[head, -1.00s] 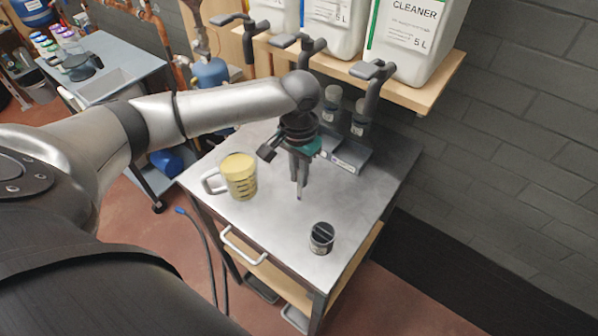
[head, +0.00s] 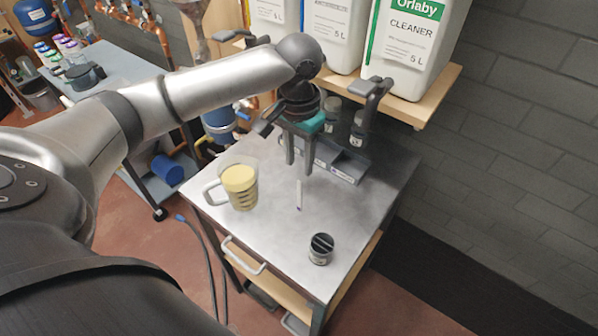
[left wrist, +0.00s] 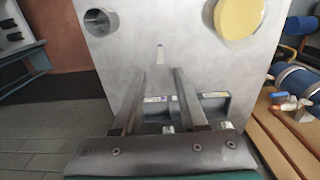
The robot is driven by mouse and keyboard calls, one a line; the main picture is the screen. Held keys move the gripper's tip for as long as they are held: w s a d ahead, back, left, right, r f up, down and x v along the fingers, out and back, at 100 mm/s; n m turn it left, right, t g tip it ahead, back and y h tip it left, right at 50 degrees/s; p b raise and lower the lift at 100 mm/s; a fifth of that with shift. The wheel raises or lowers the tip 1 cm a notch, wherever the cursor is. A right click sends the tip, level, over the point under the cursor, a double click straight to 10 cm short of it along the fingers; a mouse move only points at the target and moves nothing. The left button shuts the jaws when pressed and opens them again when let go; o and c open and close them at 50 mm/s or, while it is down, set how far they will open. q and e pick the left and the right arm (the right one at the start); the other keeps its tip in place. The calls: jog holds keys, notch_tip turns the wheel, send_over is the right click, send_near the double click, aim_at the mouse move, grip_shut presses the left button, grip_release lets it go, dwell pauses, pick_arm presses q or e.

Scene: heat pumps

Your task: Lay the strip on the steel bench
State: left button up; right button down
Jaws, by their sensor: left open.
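The strip (head: 299,196) is thin and white with a purple end. It appears to lie flat on the bare middle of the steel bench (head: 270,238); it also shows in the left wrist view (left wrist: 160,53). My left gripper (head: 299,168) is open and empty, its two fingers pointing down just behind the strip, toward the wall, and apart from it. In the left wrist view the fingers (left wrist: 158,75) are spread with a clear gap, and the strip lies beyond their tips. My right gripper is not in view.
A measuring jug (head: 240,187) with yellow contents stands on the bench's left, and a dark round pot (head: 321,248) near its front right. A grey tray (head: 340,162) and small bottles stand at the back. Above is a wooden shelf (head: 425,104) with large cleaner canisters.

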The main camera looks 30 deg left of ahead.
pick_arm(q)
jog(key=shift+r, duration=1.8)
